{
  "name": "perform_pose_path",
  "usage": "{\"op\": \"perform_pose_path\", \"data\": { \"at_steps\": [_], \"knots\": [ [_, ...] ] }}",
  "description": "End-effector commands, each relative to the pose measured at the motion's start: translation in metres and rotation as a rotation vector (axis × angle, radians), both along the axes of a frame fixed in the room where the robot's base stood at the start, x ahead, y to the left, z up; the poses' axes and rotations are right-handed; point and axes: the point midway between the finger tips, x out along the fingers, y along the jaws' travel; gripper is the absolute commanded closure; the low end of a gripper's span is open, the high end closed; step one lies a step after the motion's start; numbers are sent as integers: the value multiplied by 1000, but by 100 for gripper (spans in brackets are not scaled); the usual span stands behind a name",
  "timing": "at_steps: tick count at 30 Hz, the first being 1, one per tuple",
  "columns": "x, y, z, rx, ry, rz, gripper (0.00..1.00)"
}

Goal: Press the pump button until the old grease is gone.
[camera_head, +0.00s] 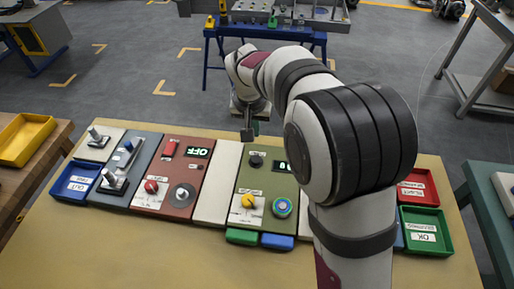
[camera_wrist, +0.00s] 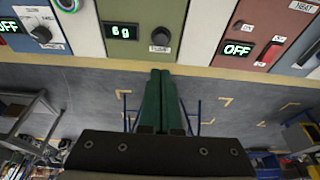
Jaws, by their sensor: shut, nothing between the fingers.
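The pump button is a round black button (camera_wrist: 161,36) on the green panel (camera_wrist: 175,12), with a small label beside it that seems to read PUMP. It also shows near the green panel's far edge in the head view (camera_head: 256,160). A display (camera_wrist: 121,31) beside it reads 6 g. My gripper (camera_wrist: 160,74) has its two green fingers shut together and empty. Its tips are just short of the button, with the label between them in the wrist view. In the head view my gripper (camera_head: 247,138) hangs beyond the panel's far edge. I cannot make out any grease.
The green panel also carries a yellow knob (camera_head: 248,201) and a ringed round fitting (camera_head: 282,207). A red panel (camera_head: 180,150) with a display reading OFF stands to its left, beyond a blank white panel (camera_head: 218,185). My arm hides panels to the right. Small trays (camera_head: 76,182) line the table.

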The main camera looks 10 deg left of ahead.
Motion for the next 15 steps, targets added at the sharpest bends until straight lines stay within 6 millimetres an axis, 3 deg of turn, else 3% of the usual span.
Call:
{"op": "perform_pose_path", "data": {
  "at_steps": [15],
  "knots": [
    [27,-1,-99,-2,4,-1,100]
  ]
}}
